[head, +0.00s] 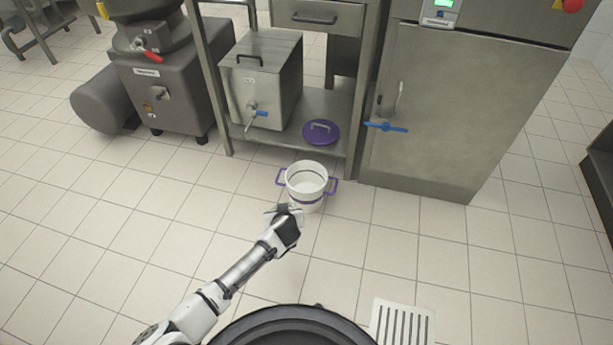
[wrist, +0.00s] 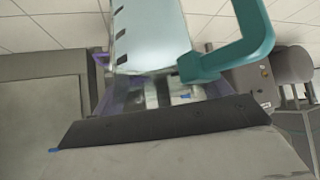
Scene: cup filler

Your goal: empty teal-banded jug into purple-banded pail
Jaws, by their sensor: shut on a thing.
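The purple-banded pail (head: 306,176) stands on the floor in the head view, white and open at the top, with purple handles at both sides. My gripper (head: 284,214) is at its near left side, by the rim. It is shut on the jug, which fills the upper middle of the wrist view as a pale body (wrist: 152,38) with dark marks and a teal handle (wrist: 248,45). In the head view the jug is mostly hidden by my gripper. Some purple shows beside the jug in the wrist view. The jug's contents and its exact tilt cannot be told.
A purple lid (head: 321,132) lies on the low steel shelf behind the pail, right of a steel tank (head: 263,80) with a blue-handled tap. A steel cabinet (head: 440,110) stands at the right. A floor drain (head: 403,322) lies at the front. The floor left of the pail is clear.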

